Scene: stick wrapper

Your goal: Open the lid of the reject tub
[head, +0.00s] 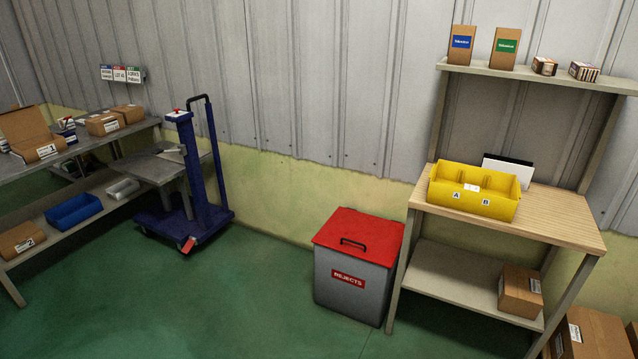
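The reject tub (338,293) is a grey square bin on the floor with a red "REJECTS" label on its front. Its red lid (372,229) lies flat and shut on top. A black handle (354,244) sits on the lid towards the front. The tub stands beside the left leg of the wooden bench, near the wall. Neither of my grippers shows in the head view.
A wooden bench (560,225) with a yellow A/B bin (470,205) stands right of the tub. A blue wheeled lift (205,195) and a grey table (100,150) with boxes are at the left. Green floor (230,290) is clear in front and left of the tub.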

